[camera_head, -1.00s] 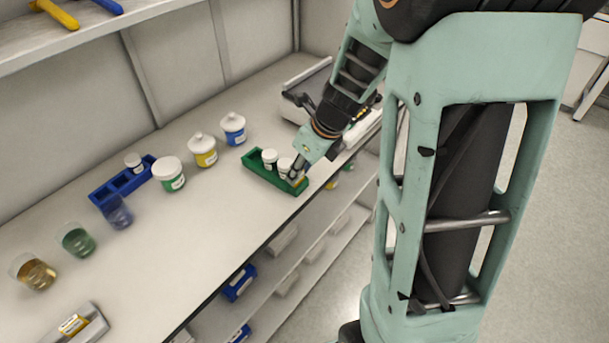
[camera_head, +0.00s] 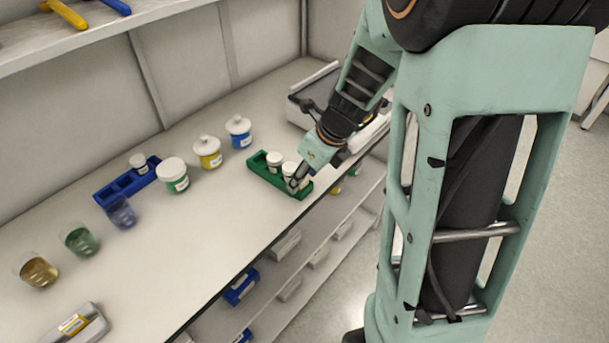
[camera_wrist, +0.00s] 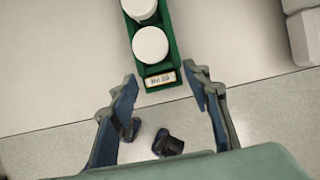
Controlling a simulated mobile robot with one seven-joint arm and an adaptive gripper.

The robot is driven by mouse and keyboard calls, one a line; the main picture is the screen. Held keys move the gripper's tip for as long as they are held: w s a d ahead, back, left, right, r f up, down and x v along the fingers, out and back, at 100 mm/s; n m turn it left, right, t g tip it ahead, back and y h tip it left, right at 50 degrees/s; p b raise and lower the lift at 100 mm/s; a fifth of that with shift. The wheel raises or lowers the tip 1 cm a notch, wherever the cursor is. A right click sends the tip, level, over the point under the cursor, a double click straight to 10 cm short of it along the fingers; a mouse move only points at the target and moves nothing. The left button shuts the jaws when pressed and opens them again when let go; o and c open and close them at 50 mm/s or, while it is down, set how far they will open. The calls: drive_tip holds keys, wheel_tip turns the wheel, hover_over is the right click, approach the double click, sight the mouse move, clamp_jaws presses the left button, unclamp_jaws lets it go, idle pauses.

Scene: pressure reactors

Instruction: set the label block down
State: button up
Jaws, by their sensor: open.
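The label block (camera_wrist: 160,79) is a small pale piece with dark writing. In the wrist view it lies at the near end of the green rack (camera_wrist: 173,48), beside a white-lidded jar (camera_wrist: 150,45). My gripper (camera_wrist: 160,74) is open, with one finger on each side of that end and gaps to the block. In the head view my gripper (camera_head: 296,184) is low at the front end of the green rack (camera_head: 262,173) and hides the block. Whether the block sits on the rack's floor or rim, I cannot tell.
A second white-lidded jar (camera_head: 274,160) stands in the green rack. Blue (camera_head: 238,130), yellow (camera_head: 207,151) and green (camera_head: 172,174) jars stand to the left. A grey device (camera_head: 312,95) is behind. The bench's front edge is close to the rack.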

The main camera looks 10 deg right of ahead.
drive_tip(key=p+v, duration=0.3)
drive_tip(key=v, duration=0.9)
